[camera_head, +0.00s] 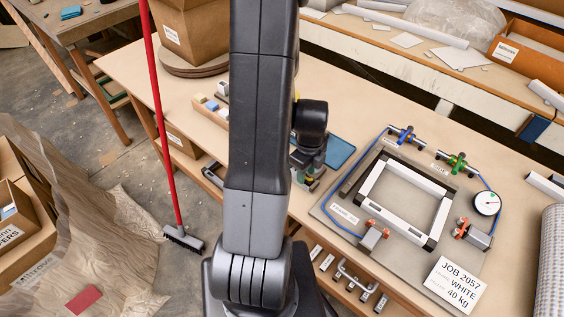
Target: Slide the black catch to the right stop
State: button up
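I cannot pick out the black catch or its right stop with certainty in the head view. My dark arm stands across the middle of the picture and hides part of the bench behind it. The black wrist ends over the bench, left of the screen-frame jig. My gripper (307,172) is small, dark and partly hidden by the arm there. Whether its fingers are open or shut does not show. A dark and greenish object lies close by it, too small to make out. No held object can be made out.
Right of my gripper, a grey plate (325,212) carries a white frame (383,219), clamps and a gauge (487,203). A blue mat (341,151) lies behind. A job card (453,285) is at front right. A red-handled broom (158,100) stands left; several small labelled parts sit below the front edge.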

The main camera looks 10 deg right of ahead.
jog(key=shift+r+p, duration=2.05)
jog(key=shift+r, duration=1.05)
jog(key=shift+f, duration=0.1)
notch_tip(320, 180, down, 7)
jog(key=b, duration=0.5)
jog(key=shift+r, duration=0.2)
